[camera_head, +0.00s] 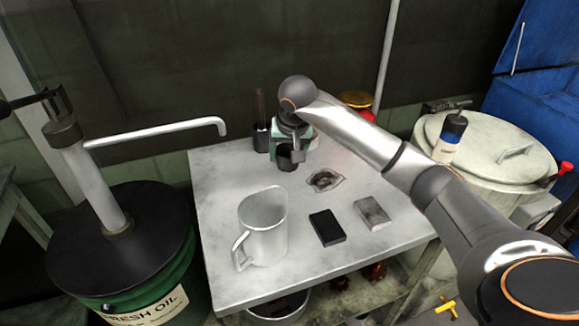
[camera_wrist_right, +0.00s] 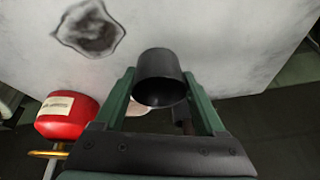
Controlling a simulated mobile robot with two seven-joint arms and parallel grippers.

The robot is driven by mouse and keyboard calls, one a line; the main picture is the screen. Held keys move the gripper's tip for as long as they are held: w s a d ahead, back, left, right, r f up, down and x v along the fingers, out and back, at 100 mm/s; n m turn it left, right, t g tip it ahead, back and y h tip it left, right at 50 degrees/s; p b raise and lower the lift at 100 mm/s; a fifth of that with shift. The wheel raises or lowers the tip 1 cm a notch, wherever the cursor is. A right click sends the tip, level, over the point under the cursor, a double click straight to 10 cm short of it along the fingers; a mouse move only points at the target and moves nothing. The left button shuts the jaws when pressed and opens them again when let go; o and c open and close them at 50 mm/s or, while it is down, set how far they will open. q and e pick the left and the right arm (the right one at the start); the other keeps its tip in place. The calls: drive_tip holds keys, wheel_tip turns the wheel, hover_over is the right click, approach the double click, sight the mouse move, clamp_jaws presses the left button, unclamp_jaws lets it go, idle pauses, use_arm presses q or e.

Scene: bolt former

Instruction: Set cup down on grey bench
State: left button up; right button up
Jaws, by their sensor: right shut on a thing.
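The cup (camera_head: 286,157) is small and dark. It is between the fingers of my right gripper (camera_head: 290,145), over the back part of the grey bench (camera_head: 230,185). In the right wrist view the dark cup (camera_wrist_right: 162,78) sits between the green fingers of my right gripper (camera_wrist_right: 160,98), which is shut on it. The pale bench top (camera_wrist_right: 200,30) lies beyond the cup in that view. I cannot tell whether the cup's base touches the bench. My left gripper is not in view.
A metal jug (camera_head: 263,232), a black block (camera_head: 327,227), a grey block (camera_head: 373,213) and a stained rag (camera_head: 324,180) are on the bench. A dark upright item (camera_head: 261,135) stands at its back edge. A red container (camera_wrist_right: 68,117) shows in the wrist view. An oil drum (camera_head: 130,240) stands left.

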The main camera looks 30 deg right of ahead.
sight(288, 164)
drive_tip(key=shift+f, duration=1.7)
drive_tip(key=shift+f, duration=0.15)
drive_tip(key=o, duration=1.3)
drive_tip(key=shift+r, duration=0.25)
drive_tip(key=p+v, duration=0.1)
drive_tip(key=v, duration=1.1)
drive_tip(key=shift+s+f, duration=0.1)
